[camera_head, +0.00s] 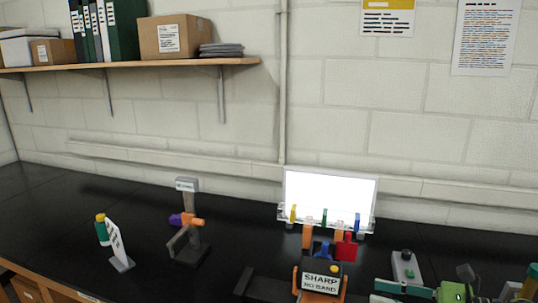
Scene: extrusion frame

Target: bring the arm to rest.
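What looks like my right gripper (480,287), with green and grey parts, is at the bottom right corner, cut by the frame edge. Its fingers are not clear enough to tell whether they are open or shut. My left gripper is not in view.
An orange holder labelled "SHARP NO BAND" (320,282) stands at the front centre. Behind it is a bright white panel (330,198) with coloured tools. A grey stand (188,225) and a small sign with a green-yellow bottle (115,242) are left. A shelf (130,66) hangs above.

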